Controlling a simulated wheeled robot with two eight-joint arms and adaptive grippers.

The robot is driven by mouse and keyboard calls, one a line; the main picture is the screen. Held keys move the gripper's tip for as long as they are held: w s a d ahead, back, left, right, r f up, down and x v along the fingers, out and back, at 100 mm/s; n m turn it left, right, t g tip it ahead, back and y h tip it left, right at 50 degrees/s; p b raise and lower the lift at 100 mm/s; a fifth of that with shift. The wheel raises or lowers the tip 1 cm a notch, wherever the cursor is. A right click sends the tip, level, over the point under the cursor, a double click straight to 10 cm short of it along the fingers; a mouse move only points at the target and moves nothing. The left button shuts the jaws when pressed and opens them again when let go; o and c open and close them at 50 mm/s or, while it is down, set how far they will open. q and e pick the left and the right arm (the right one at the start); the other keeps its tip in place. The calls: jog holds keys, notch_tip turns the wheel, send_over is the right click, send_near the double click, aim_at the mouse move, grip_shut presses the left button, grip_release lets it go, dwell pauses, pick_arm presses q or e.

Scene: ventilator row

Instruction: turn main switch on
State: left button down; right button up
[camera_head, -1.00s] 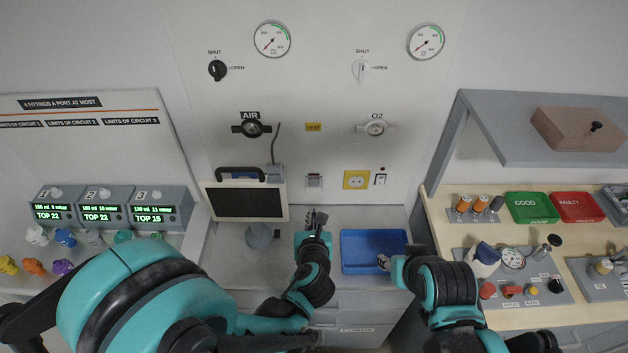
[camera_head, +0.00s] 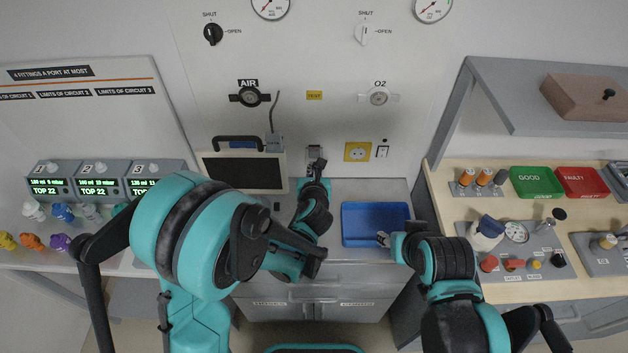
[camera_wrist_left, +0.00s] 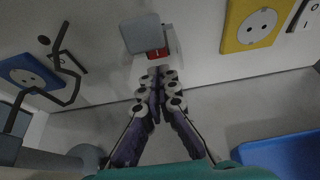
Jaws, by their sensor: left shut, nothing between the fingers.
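A small wall switch unit (camera_head: 314,153) sits low on the back panel, left of the yellow socket. In the left wrist view it shows a red switch (camera_wrist_left: 157,54) below a raised grey cover (camera_wrist_left: 145,33); no readable label identifies it as the main switch. My left gripper (camera_head: 318,167) is shut and empty, just below and in front of this unit. Its fingertips (camera_wrist_left: 159,75) appear close under the red part; I cannot tell whether they touch. My right gripper (camera_head: 386,240) is beside the blue tray's front right corner, its jaw opening unclear.
A yellow socket (camera_head: 358,151) and a white rocker switch (camera_head: 382,151) are right of the unit. A monitor (camera_head: 241,172) stands to the left. The blue tray (camera_head: 376,206) lies on the counter below. AIR (camera_head: 249,97) and O2 (camera_head: 379,97) fittings are higher up.

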pick_arm(q)
jog(key=shift+w+f, duration=0.1)
jog(key=shift+w, duration=1.3)
jog(key=shift+w+f+b, duration=0.15)
jog(key=shift+w+b, duration=0.15)
jog(key=shift+b, duration=0.2)
jog(key=shift+r+p, duration=0.55)
jog(key=shift+r, duration=0.3)
